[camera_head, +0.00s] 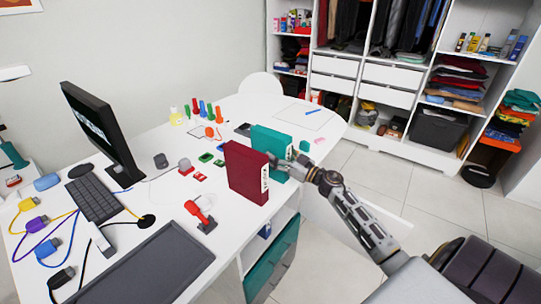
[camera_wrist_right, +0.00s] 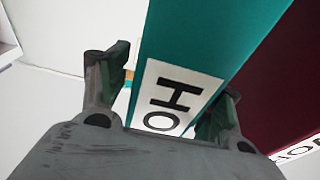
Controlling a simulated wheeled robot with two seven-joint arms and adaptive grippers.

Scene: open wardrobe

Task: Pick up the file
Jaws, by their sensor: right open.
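A teal file (camera_head: 268,143) stands upright on the white desk, and a dark red file (camera_head: 246,172) stands upright just in front of it. My right gripper (camera_head: 296,165) is at the teal file's labelled spine. In the right wrist view, the gripper (camera_wrist_right: 165,92) is open, with one finger on each side of the teal file (camera_wrist_right: 210,35). A gap shows between the left finger and the file. The right finger is partly hidden behind the spine, by the dark red file (camera_wrist_right: 285,85); contact there cannot be told. My left gripper is not in view.
The white desk (camera_head: 225,225) also holds a monitor (camera_head: 100,130), a keyboard (camera_head: 95,193), a dark mat (camera_head: 150,268), a red stapler-like item (camera_head: 201,214) and several small items. An open wardrobe (camera_head: 385,75) stands behind. Floor (camera_head: 400,190) is clear right of the desk.

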